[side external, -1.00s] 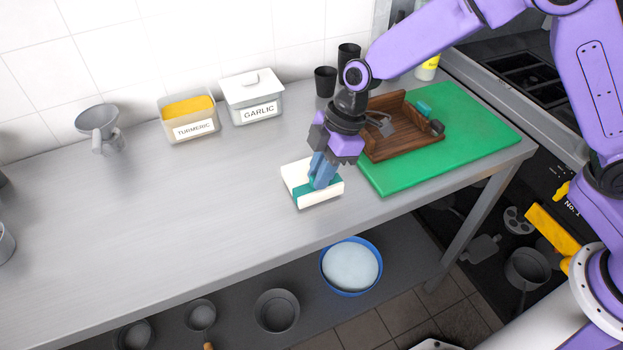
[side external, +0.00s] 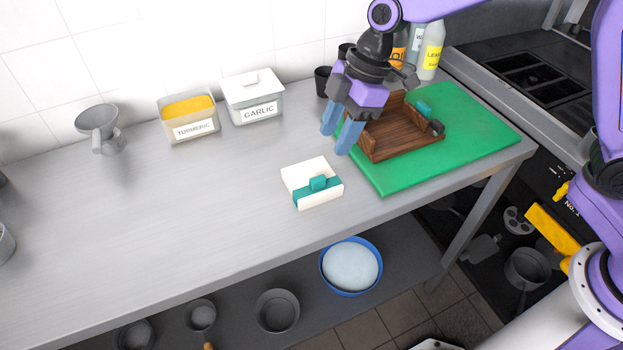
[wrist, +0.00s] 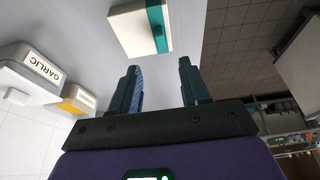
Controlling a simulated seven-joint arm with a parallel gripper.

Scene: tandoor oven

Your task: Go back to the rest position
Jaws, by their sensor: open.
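My gripper (side external: 337,136) is open and empty, with its blue fingers apart, raised above the table at the left edge of the green board. A white block with a teal band and a teal knob (side external: 305,174) lies on the steel table below and left of my gripper, apart from it. In the wrist view the block (wrist: 134,28) shows beyond the fingertips of my gripper (wrist: 161,72).
A wooden tray (side external: 405,145) sits on the green board (side external: 470,150) right of my gripper. Garlic (side external: 253,97) and turmeric (side external: 190,117) containers, a funnel (side external: 99,127), dark cups and bottles stand along the wall. The left and front of the table (side external: 150,220) are clear.

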